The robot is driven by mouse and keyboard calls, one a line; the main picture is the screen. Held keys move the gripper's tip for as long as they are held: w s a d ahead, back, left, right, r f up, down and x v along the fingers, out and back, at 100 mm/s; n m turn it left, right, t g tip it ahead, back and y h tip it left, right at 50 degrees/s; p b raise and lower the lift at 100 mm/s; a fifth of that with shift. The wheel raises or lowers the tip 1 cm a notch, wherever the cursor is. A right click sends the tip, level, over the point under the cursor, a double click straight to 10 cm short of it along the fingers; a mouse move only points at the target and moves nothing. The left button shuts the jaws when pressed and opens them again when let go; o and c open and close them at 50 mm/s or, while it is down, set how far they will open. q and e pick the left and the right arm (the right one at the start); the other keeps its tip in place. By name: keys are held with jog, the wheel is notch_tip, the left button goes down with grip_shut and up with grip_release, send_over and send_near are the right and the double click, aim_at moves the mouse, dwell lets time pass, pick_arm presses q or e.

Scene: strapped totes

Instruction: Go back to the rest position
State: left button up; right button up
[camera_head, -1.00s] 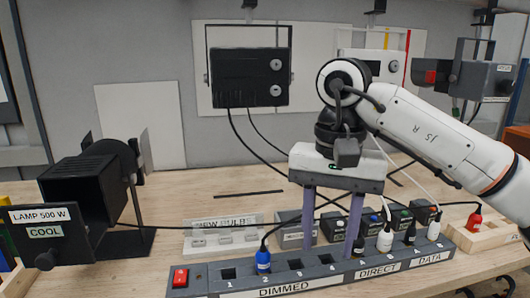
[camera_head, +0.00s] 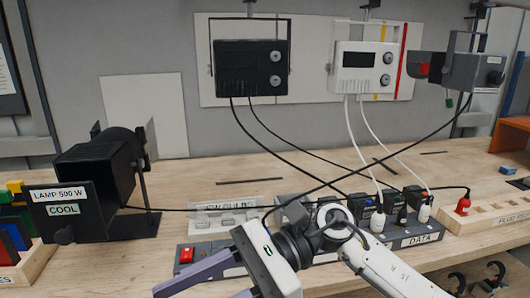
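My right gripper (camera_head: 203,287) is low in the front middle of the head view, in front of the power strip (camera_head: 207,252). Its two purple-grey fingers point left and down, apart from each other, and I see nothing between them. The lower finger runs out of the bottom of the picture. My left gripper is not in view.
A black lamp (camera_head: 95,180) stands on the bench at left. Black (camera_head: 251,85) and white (camera_head: 366,75) units hang behind, with cables down to the strip. A red plug (camera_head: 463,205) stands in a wooden rack (camera_head: 490,218) at right. Bare bench shows behind the strip.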

jog(key=w+d+m+t+y, duration=0.2)
jog(key=w+m+t+y, duration=0.2)
jog(key=m+t, duration=0.55)
jog(key=w+d+m+t+y, duration=0.2)
jog(key=w+m+t+y, duration=0.25)
jog(key=m, duration=0.95)
jog(key=w+d+f+m+t+h, duration=0.2)
jog(key=d+f+m+t+h, duration=0.4)
jog(key=m, duration=0.4)
jog(key=w+d+f+m+t+h, duration=0.1)
jog(key=d+f+m+t+h, duration=0.4)
jog(key=f+m, duration=0.4)
jog(key=s+d+f+m+g+h, duration=0.25)
jog(key=d+f+m+h, duration=0.2)
jog(key=f, duration=0.25)
jog(key=s+d+f+m+g+h, duration=0.25)
jog(key=s+f+m, duration=0.2)
jog(key=f, duration=0.35)
jog(key=s+d+f+m+g+h, duration=0.1)
jog(key=s+d+f+m+g, duration=0.1)
jog(key=s+f, duration=0.4)
jog(key=s+d+f+m+g+h, duration=0.1)
jog(key=s+d+f+m+g, duration=0.2)
jog(key=s+f+m, duration=0.2)
jog(key=s+f, duration=0.1)
jog(key=s, duration=0.1)
jog(key=shift+s+d, duration=0.3)
jog(key=shift+s, duration=0.05)
